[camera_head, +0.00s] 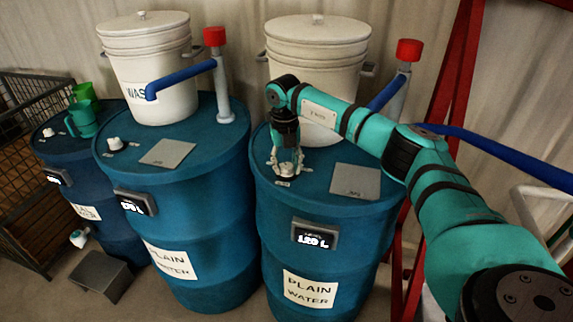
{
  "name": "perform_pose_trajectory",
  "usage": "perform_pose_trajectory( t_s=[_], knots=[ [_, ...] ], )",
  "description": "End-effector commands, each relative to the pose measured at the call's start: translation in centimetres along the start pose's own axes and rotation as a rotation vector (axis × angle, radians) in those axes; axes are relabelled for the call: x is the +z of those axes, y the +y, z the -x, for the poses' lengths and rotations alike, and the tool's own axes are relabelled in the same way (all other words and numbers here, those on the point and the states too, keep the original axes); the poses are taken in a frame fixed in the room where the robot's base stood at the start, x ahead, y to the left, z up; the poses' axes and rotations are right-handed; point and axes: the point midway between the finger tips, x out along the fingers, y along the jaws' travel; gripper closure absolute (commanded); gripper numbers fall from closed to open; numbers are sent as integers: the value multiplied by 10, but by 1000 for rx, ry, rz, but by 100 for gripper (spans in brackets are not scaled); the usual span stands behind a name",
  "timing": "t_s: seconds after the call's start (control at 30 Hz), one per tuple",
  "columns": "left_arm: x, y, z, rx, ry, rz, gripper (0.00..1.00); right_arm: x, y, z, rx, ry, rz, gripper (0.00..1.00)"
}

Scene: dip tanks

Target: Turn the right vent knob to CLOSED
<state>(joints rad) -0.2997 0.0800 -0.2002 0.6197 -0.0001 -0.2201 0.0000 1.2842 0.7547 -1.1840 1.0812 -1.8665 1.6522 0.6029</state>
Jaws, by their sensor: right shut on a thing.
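The right vent knob (287,169) is a small pale knob on the lid of the right blue drum (330,215), near its left front edge. My right gripper (287,163) points down from above and is shut on the knob, hiding much of it. A small label (283,183) lies in front of the knob, too small to read, so I cannot tell which way the knob is turned. My left gripper is out of view.
White buckets (152,75) stand on the middle and right drums. Red-capped pipes (402,85) with blue hoses rise behind. A grey plate (355,181) lies right of the knob. The middle drum (190,200) has its own white knob (115,143). Red posts stand at right.

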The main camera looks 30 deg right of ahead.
Motion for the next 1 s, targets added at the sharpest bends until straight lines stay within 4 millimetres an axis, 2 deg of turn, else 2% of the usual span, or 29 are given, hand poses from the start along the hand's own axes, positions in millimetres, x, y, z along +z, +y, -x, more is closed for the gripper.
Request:
perform_pose_trajectory(
  t_s=[0.33, 0.37, 0.53, 0.83, 1.0],
  knots=[
    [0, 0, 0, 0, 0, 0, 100, 0, 0, 1, 1, -3, 4, 96],
    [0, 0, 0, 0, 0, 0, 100, 1, 0, 1, 1, -3, 4, 62],
    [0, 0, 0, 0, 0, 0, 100, 0, 0, 1, 0, -2, 3, 41],
    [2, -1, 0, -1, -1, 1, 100, 0, 0, 3, 0, -2, 3, 41],
    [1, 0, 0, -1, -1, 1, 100, 1, 0, 24, 2, -5, 3, 41]
  ],
)
